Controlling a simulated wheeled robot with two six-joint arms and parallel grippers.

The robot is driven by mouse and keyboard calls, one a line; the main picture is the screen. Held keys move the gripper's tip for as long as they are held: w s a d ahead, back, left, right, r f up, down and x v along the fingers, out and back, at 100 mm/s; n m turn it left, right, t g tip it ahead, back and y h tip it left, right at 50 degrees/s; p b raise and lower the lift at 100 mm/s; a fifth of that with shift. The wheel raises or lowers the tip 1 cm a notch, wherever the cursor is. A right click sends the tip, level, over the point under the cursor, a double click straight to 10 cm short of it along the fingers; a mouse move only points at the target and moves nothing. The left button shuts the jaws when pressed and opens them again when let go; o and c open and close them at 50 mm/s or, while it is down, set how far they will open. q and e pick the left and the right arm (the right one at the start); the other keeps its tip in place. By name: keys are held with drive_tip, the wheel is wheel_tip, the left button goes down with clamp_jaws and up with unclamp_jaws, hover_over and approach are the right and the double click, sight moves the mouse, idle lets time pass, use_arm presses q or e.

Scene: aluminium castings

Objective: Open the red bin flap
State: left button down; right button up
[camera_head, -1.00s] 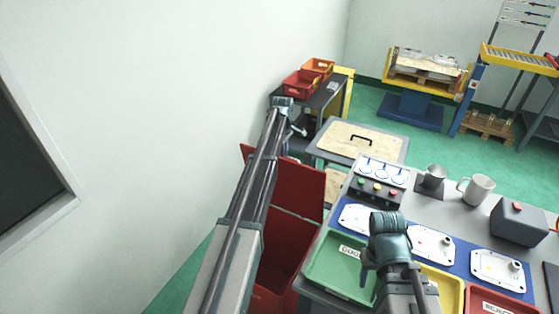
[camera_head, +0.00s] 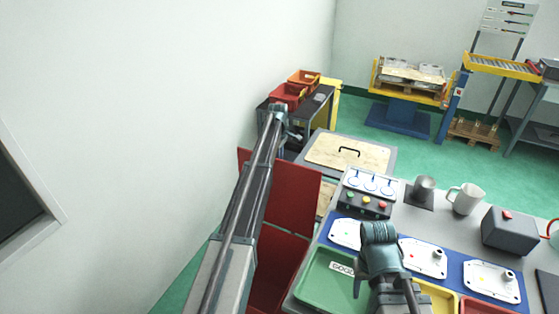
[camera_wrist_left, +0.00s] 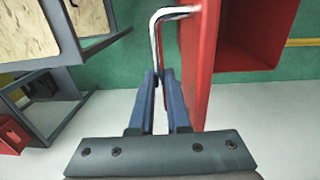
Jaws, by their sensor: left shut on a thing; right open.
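The red bin (camera_head: 272,285) stands left of the workbench, and its red flap (camera_head: 295,200) is raised, so the bin shows open below it. In the left wrist view, the flap (camera_wrist_left: 200,65) is seen nearly edge-on beside the fingers, with a bent metal handle (camera_wrist_left: 175,12) on it. My left gripper (camera_wrist_left: 160,78) is shut on the handle's straight part. In the head view, my left gripper (camera_head: 292,134) is beyond the flap's top edge, and my arm covers part of the flap. My right gripper (camera_head: 358,285) is open over the green tray, its fingers partly hidden.
A wooden-topped stand (camera_head: 325,152) is close behind the flap. The wall is close on the left.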

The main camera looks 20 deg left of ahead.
use_arm(q)
drive_tip(key=c, duration=0.9)
unclamp_jaws()
drive_tip(key=shift+a, duration=0.1)
drive_tip(key=shift+r, duration=0.2)
drive_tip(key=r+p, duration=1.3)
drive_tip(key=shift+s+r+p, duration=0.25)
drive_tip(key=shift+s+p, duration=0.15)
